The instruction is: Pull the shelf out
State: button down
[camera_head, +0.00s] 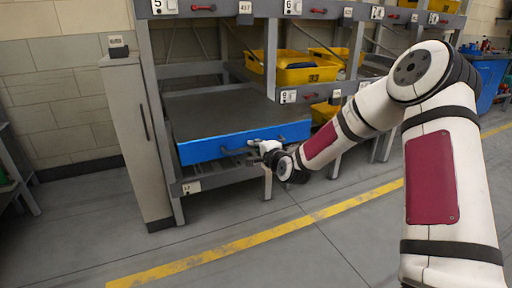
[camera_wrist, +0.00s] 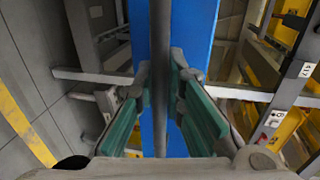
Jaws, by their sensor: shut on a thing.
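The shelf (camera_head: 215,112) is a flat grey deck with a bright blue front (camera_head: 205,151), low in the metal rack. Its blue front also fills the middle of the wrist view (camera_wrist: 198,38). A dark bar handle (camera_wrist: 160,35) runs along that front. My gripper (camera_head: 256,145) is at the right part of the blue front. In the wrist view its green-padded fingers (camera_wrist: 161,75) stand on either side of the bar, shut on it. In the head view my gripper hides part of the handle.
A grey cabinet (camera_head: 137,140) stands close to the left of the shelf. Yellow bins (camera_head: 310,74) sit on the rack to the right. A shelf level with number tags lies above. The floor (camera_head: 240,262) in front is clear, crossed by a yellow line.

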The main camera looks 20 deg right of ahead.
jog(key=shift+f, duration=0.1)
jog(key=c, duration=1.7)
grip_release()
jog(key=shift+o, duration=0.2)
jog(key=v, duration=1.2)
